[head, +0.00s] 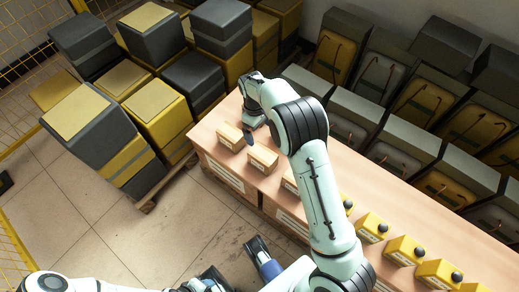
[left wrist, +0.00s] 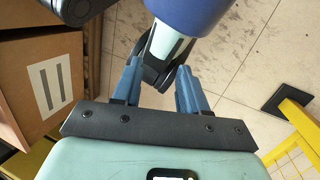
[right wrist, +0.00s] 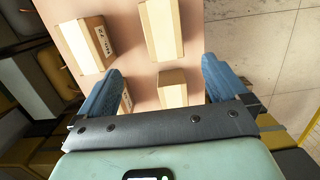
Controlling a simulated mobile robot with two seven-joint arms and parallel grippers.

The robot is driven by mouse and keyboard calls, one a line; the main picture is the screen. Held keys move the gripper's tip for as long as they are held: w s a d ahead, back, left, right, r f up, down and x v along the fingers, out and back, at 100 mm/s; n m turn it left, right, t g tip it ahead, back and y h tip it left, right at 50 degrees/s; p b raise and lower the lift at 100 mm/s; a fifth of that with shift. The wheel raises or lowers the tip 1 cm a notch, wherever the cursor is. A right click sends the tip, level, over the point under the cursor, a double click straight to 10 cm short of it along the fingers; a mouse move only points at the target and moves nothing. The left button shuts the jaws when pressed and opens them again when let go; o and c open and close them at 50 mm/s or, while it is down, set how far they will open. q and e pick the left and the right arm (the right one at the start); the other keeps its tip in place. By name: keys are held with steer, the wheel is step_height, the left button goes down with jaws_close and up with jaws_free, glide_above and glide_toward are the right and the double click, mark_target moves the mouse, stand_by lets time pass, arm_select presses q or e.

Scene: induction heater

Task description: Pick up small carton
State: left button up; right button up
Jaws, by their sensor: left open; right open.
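Small tan cartons stand in a row on a wooden-topped table (head: 408,208). In the head view one carton (head: 228,137) is near the table's far left end, another (head: 262,160) is nearer, and a third (head: 289,182) is partly hidden by my right arm. My right gripper (head: 262,135) is open above the table by the first two cartons. In the right wrist view, a carton (right wrist: 172,88) shows between its open fingers, and another (right wrist: 126,100) is partly covered by the left finger. Two more cartons (right wrist: 162,30) (right wrist: 88,42) lie beyond. My left gripper (left wrist: 158,84) is open and empty, away from the cartons.
Yellow boxes with black knobs (head: 405,250) line the table's near right part. Stacked grey and yellow crates (head: 150,105) stand left of the table. Large grey and yellow cases (head: 425,100) stand behind it. The tiled floor (head: 190,215) is open in front.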

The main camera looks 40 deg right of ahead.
steer(key=b, duration=0.1)
glide_above(263, 154)
steer(key=w, duration=0.2)
steer(key=f, duration=0.7)
steer(key=shift+s, duration=0.25)
steer(key=shift+s+f+b, duration=0.2)
steer(key=shift+f+b, duration=0.05)
steer(key=shift+f, duration=0.75)
steer(key=shift+s+f+b, duration=0.2)
steer(key=shift+f, duration=0.85)
steer(key=shift+s+f+b, duration=0.2)
steer(key=shift+f+b, duration=0.05)
steer(key=shift+f, duration=0.75)
arm_select(q)
steer(key=shift+t, duration=0.6)
steer(key=w+f, duration=0.1)
steer(key=w+a+f, duration=0.1)
steer(key=w+f, duration=0.1)
steer(key=shift+a, duration=0.25)
arm_select(e)
steer(key=c, duration=1.5)
steer(key=shift+r, duration=0.1)
steer(key=shift+c, duration=1.3)
steer(key=shift+r, duration=0.1)
